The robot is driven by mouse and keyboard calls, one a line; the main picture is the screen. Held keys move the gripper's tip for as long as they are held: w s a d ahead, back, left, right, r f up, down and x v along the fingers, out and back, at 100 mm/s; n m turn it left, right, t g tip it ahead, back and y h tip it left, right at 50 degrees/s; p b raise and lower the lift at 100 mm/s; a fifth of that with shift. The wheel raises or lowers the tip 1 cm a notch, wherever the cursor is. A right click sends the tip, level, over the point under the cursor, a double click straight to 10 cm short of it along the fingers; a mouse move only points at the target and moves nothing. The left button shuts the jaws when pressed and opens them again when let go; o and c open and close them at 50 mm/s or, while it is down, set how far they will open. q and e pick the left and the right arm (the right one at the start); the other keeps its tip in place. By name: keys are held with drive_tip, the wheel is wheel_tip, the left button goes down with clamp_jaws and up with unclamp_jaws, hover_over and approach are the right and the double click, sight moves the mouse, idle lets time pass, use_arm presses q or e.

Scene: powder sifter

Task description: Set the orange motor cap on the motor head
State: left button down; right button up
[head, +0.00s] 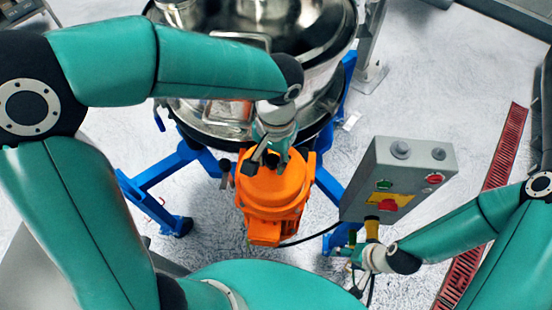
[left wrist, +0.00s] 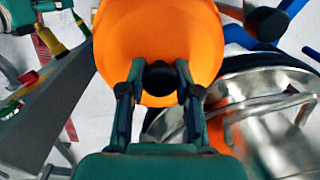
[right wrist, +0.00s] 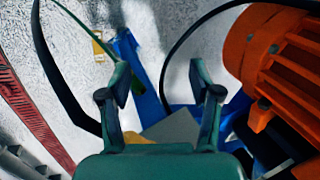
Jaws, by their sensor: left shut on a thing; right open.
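The orange motor cap (head: 275,186) is a smooth round disc with a black knob, over the orange motor (head: 264,231) below the steel sifter in the head view. My left gripper (head: 268,158) is shut on the cap's black knob (left wrist: 160,78). The cap's smooth face (left wrist: 160,35) fills the upper middle of the left wrist view. The cap hides the motor head, and I cannot tell whether the two touch. The finned motor side shows in the right wrist view (right wrist: 285,65). My right gripper (right wrist: 160,95) is open and empty, beside the motor and below the control box.
The grey control box (head: 360,185) with red, green and yellow parts stands right of the motor. The steel sifter (head: 310,75) rests on blue legs (head: 150,180) behind it. A black cable runs near the motor. A red floor grate (head: 500,165) lies at the right.

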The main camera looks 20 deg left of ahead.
use_arm(q)
drive_tip(key=shift+f, duration=0.2)
drive_tip(key=shift+f, duration=0.15)
drive_tip(key=c, duration=0.8)
unclamp_jaws()
drive_tip(key=shift+r, duration=0.5)
wheel_tip(320, 180, up, 12)
drive_tip(key=shift+w+d+f, duration=0.2)
drive_tip(key=shift+w+d, duration=0.05)
